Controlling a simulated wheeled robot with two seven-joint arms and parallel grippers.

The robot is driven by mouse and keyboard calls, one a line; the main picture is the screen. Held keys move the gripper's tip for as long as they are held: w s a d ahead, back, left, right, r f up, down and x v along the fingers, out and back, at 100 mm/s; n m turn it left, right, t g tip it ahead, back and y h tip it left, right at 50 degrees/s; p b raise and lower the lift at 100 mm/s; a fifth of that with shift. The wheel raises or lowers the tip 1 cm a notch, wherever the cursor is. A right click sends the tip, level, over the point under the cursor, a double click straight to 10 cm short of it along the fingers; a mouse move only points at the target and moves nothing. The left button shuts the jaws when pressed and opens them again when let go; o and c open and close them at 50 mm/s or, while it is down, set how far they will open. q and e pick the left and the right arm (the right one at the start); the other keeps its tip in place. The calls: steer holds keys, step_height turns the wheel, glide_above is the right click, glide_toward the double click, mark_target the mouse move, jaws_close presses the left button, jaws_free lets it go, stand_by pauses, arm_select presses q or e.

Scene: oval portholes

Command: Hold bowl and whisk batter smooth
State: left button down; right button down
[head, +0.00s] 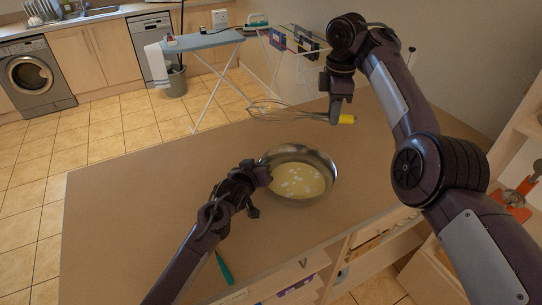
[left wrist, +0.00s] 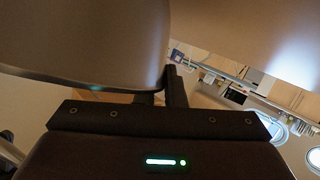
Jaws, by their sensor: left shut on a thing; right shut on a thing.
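A metal bowl (head: 331,170) stands on the brown table with pale yellow batter (head: 295,182) in it, and white lumps show on the batter. My left gripper (head: 262,180) is shut on the bowl's left rim. In the left wrist view the bowl (left wrist: 80,40) fills the upper left, close to the fingers (left wrist: 168,92). My right gripper (head: 336,112) is shut on the whisk (head: 275,112) near its yellow handle end. The whisk lies about level, its wires pointing left, beyond and above the bowl, apart from the batter.
The table (head: 130,210) is clear to the left of the bowl. A teal-handled tool (head: 224,268) lies near the front edge. Open shelves (head: 350,255) are below the front right. An ironing board (head: 205,40) and a washing machine (head: 33,75) stand far behind.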

steer(key=w+d+f+n+t+h, duration=0.1)
steer(key=w+d+f+t+h, duration=0.1)
steer(key=w+d, duration=0.4)
steer(key=w+t+h, duration=0.1)
steer(key=w, duration=0.1)
steer(key=shift+w+f+t+h, duration=0.35)
steer(key=shift+w+t+h, duration=0.05)
stand_by(0.5)
steer(key=shift+w+d, duration=0.1)
